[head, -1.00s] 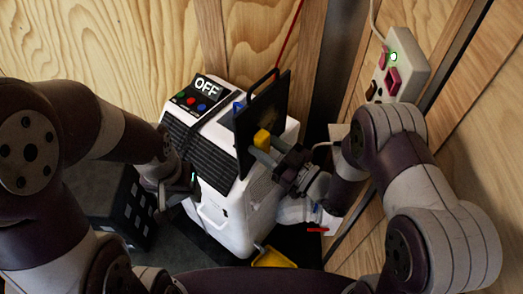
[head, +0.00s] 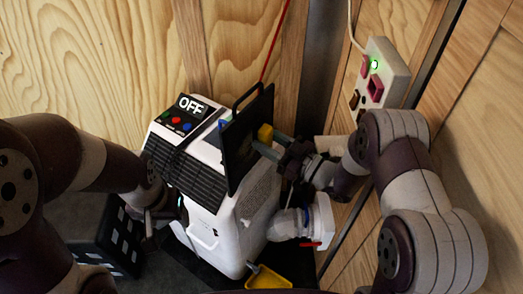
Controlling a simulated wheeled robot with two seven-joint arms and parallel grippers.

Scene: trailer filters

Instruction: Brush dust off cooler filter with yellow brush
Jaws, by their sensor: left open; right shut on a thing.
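The white cooler (head: 240,222) stands in the corner, with an OFF display and a dark front grille. A black filter panel (head: 238,150) with a loop handle stands upright at the cooler's top right. My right gripper (head: 272,148) is shut on the yellow brush (head: 265,132), whose yellow end is at the panel's right-hand face. I cannot tell whether its bristles touch, and dust is too small to see. My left gripper (head: 160,214) is open and empty beside the cooler's left side, partly hidden by its own arm.
A dark box (head: 110,240) stands left of the cooler. A yellow tray-like thing (head: 268,278) lies in front of it. A power strip (head: 385,80) is on the right wall. A white pipe fitting with a red lever (head: 310,244) sits right of the cooler.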

